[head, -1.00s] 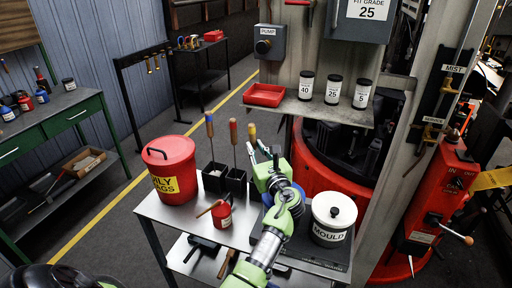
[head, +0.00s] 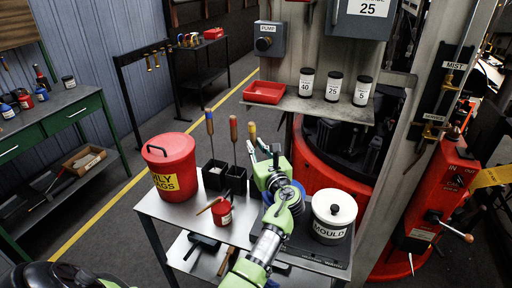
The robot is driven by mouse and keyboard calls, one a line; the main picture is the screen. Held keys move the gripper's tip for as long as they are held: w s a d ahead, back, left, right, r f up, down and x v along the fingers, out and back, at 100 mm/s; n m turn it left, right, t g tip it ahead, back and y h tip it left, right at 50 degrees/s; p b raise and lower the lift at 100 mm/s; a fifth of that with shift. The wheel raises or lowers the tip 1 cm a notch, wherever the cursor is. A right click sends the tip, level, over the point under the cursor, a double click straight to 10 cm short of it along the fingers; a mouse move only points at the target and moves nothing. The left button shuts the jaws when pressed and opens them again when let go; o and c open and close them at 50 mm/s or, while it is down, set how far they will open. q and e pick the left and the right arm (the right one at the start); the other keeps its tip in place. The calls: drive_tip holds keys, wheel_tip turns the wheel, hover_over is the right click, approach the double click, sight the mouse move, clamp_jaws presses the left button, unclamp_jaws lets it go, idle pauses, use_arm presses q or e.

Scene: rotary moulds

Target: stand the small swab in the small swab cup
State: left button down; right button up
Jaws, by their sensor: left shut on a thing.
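I cannot tell which is the small swab cup, or whether another cup is hidden behind the gripper. My right gripper is not in view.
On the metal cart (head: 183,222) are a red rag bin (head: 170,168), a small red pot (head: 222,213) with a wooden-handled brush, and a white mould pot (head: 331,215) right of my arm. A shelf (head: 318,108) with a red tray (head: 265,92) and several jars stands behind.

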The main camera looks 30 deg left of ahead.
sight(251, 125)
use_arm(q)
drive_tip(key=shift+f, duration=0.45)
drive_tip(key=c, duration=1.9)
unclamp_jaws()
wheel_tip(251, 125, up, 10)
